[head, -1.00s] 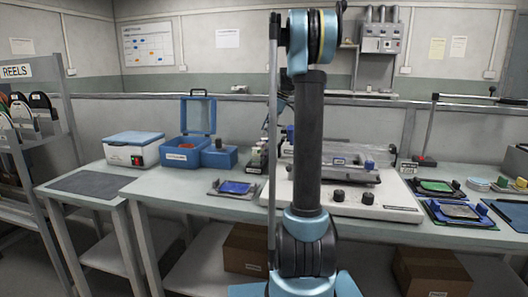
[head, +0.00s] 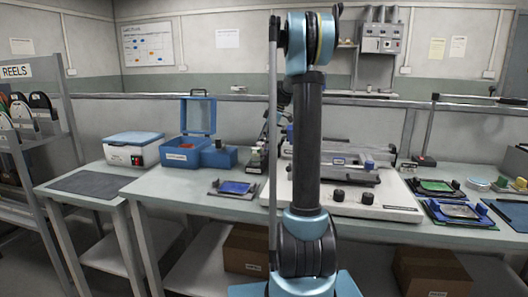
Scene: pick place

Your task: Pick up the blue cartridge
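My gripper (head: 266,138) shows only in part, as a small dark shape left of my arm's upright link. It is above a row of small dark and pale items (head: 255,160) on the bench. Whether its fingers are open or shut is too small to tell. I cannot pick out the blue cartridge for certain; it may be among these small items or hidden behind my arm. A small blue patch (head: 290,131) shows beside my arm, but I cannot tell what it is.
An open blue case (head: 182,153) and a blue box (head: 219,157) stand left of the small items. A blue board in a holder (head: 234,188) lies in front. A large white machine (head: 390,205) fills the bench behind and right of my arm.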

